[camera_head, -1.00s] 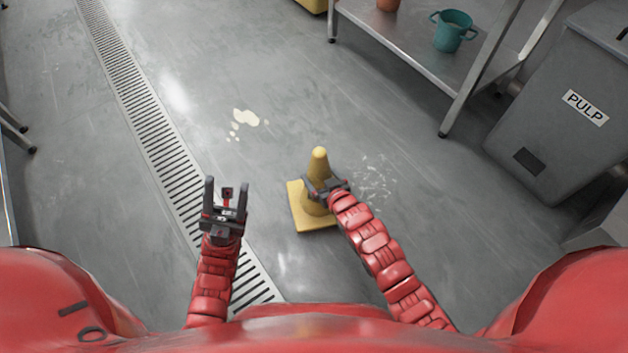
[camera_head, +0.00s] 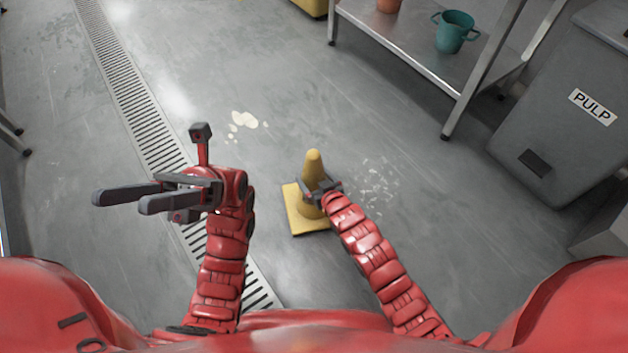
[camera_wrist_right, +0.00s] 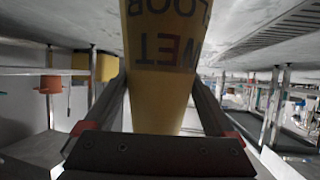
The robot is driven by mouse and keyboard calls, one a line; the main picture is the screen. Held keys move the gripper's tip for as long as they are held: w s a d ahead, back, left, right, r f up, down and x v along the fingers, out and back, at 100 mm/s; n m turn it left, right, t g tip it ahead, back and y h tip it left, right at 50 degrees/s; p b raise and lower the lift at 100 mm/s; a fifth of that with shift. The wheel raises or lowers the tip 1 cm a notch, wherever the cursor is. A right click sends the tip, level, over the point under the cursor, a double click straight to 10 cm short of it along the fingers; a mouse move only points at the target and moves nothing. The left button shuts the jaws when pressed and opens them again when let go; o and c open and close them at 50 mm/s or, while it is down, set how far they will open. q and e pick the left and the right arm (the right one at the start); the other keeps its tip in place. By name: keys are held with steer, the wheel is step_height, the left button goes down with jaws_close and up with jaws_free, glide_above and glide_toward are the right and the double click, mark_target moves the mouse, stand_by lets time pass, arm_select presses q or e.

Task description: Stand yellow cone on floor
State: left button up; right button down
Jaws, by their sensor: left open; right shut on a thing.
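The yellow cone (camera_head: 313,164) stands upright, its square base appearing to rest on the grey floor in the head view. My right gripper (camera_head: 320,189) is shut on the cone's body, above the base. The cone fills the middle of the right wrist view (camera_wrist_right: 160,75), between the two fingers, with upside-down "WET FLOOR" lettering on it. My left gripper (camera_head: 119,202) is open and empty, over the floor and drain at the left, with its fingers pointing left. It is well apart from the cone.
A pale spill (camera_head: 243,121) lies beyond the cone, and whitish scattered flecks (camera_head: 378,185) lie right of it. A drain grate (camera_head: 135,102) runs along the left. A metal shelf (camera_head: 410,50) with a teal pot (camera_head: 454,32) and a grey "PULP" bin (camera_head: 560,110) stand right.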

arm_select(q)
steer(key=shift+s+a+r+m+t+y, duration=0.35)
steer(key=shift+s+a+m+t+y, duration=0.2)
steer(key=shift+s+m+t+y, duration=0.4)
arm_select(e)
steer(key=shift+f, duration=0.2)
arm_select(q)
steer(key=shift+w, duration=0.15)
arm_select(e)
steer(key=shift+f, duration=0.1)
jaws_free()
